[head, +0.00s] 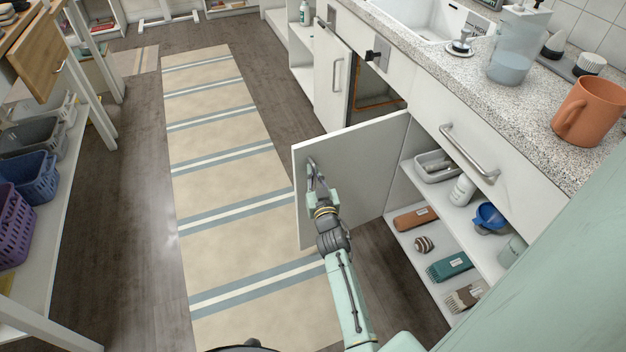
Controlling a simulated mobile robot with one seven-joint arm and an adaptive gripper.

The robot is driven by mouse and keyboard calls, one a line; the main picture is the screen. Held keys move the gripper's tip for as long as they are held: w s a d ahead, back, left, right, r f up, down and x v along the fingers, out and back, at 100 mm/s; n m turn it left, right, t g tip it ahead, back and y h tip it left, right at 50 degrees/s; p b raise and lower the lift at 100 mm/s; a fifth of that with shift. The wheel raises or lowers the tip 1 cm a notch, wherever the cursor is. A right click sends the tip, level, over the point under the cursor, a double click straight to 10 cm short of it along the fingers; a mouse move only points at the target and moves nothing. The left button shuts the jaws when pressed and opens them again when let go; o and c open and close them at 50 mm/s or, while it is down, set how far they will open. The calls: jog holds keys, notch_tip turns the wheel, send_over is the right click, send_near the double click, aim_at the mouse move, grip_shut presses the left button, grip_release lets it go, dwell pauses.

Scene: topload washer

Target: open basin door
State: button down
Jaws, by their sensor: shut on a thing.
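The white basin door (365,165) stands wide open, swung out from the cabinet under the counter. It is joined to the cabinet along its right side in the picture. The white basin (415,18) is set in the counter at the top. My gripper (314,175) is at the door's left, free side, near the upper corner. It is shut on a part of the door there. The fingers are small in view, and I cannot tell whether they hold a handle or the panel itself.
The open cabinet has shelves (420,255) with brushes, bottles and a blue cup (489,217). A closed drawer with a metal handle (468,155) is above. A striped rug (215,160) covers the clear floor at left. Baskets (25,178) stand on a shelf at far left.

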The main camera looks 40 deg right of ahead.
jog(key=shift+w+a+r, duration=0.1)
jog(key=shift+w+a, duration=0.05)
jog(key=shift+a, duration=0.05)
jog(key=c, duration=2)
grip_release()
jog(key=shift+r, duration=0.15)
jog(key=shift+o, duration=0.2)
notch_tip(320, 180, up, 10)
